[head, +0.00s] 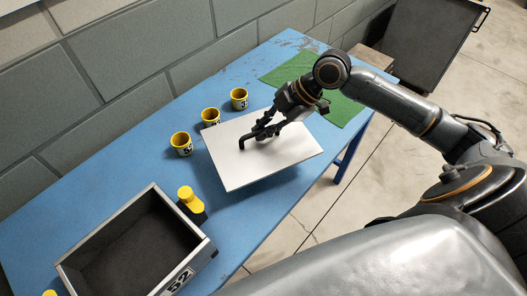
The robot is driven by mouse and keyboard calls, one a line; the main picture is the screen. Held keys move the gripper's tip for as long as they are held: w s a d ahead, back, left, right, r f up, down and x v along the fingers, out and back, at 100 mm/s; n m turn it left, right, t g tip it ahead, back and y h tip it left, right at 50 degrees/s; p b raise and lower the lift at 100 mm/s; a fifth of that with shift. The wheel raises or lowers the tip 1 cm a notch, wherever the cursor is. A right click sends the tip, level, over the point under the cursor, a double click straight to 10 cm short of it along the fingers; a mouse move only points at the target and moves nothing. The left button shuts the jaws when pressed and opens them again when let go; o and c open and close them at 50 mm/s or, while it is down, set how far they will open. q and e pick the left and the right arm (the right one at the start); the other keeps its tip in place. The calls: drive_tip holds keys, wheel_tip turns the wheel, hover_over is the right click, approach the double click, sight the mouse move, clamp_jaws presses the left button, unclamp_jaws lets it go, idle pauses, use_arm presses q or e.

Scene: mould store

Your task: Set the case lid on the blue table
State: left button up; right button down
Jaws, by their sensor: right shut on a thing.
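The case lid (235,175) is a flat pale grey panel with a dark handle on its top. It is over the blue table (110,190), partly past the table's front edge. It looks raised above the table, with a shadow beneath its front left side. My right gripper (258,134) is shut on the lid, at the dark handle; the fingers partly hide the handle. My left gripper is not in view.
An open dark case (127,250) marked 52 stands at the table's front left. A yellow-topped dark object (190,198) is beside it. Three yellow cups, one here (181,144), stand behind the lid. A green cloth (345,107) lies to the right. A grey block wall (130,60) runs behind.

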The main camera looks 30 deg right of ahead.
sight(270, 142)
wheel_tip(270, 142, down, 4)
drive_tip(key=shift+r, duration=0.1)
wheel_tip(270, 142, down, 3)
drive_tip(key=shift+f+p, duration=0.15)
drive_tip(key=shift+p, duration=0.2)
drive_tip(key=shift+f, duration=0.15)
drive_tip(key=c, duration=1.4)
unclamp_jaws()
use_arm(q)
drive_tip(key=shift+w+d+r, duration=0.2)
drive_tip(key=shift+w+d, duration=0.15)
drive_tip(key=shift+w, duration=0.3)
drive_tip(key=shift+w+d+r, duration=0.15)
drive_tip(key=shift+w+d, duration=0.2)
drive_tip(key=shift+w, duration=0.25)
